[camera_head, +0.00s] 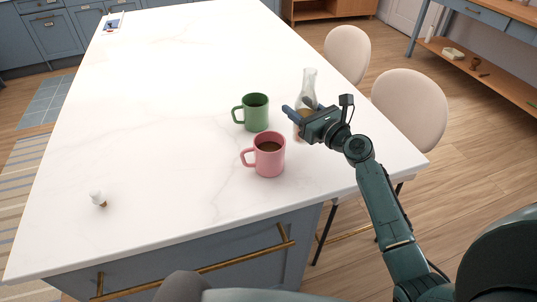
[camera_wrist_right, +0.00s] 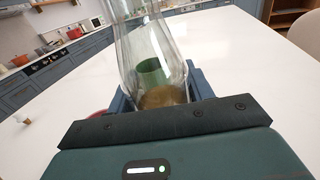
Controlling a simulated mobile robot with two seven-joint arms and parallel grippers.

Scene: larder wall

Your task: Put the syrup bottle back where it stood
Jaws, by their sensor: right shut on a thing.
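The syrup bottle (camera_head: 309,87) is clear glass with brown liquid low inside, near the right edge of the white island top. My right gripper (camera_head: 299,112) is shut around its lower body. In the right wrist view the bottle (camera_wrist_right: 150,50) stands between the blue fingers (camera_wrist_right: 160,88), its neck cut off by the top of the frame. The bottle looks upright; its base is partly hidden, so I cannot tell whether it touches the counter. My left gripper is not in view.
A green mug (camera_head: 256,113) stands just left of the bottle. A pink mug (camera_head: 268,156) with dark drink is nearer me. A small white-topped object (camera_head: 98,198) lies at the left. Two chairs (camera_head: 408,108) stand beyond the right edge.

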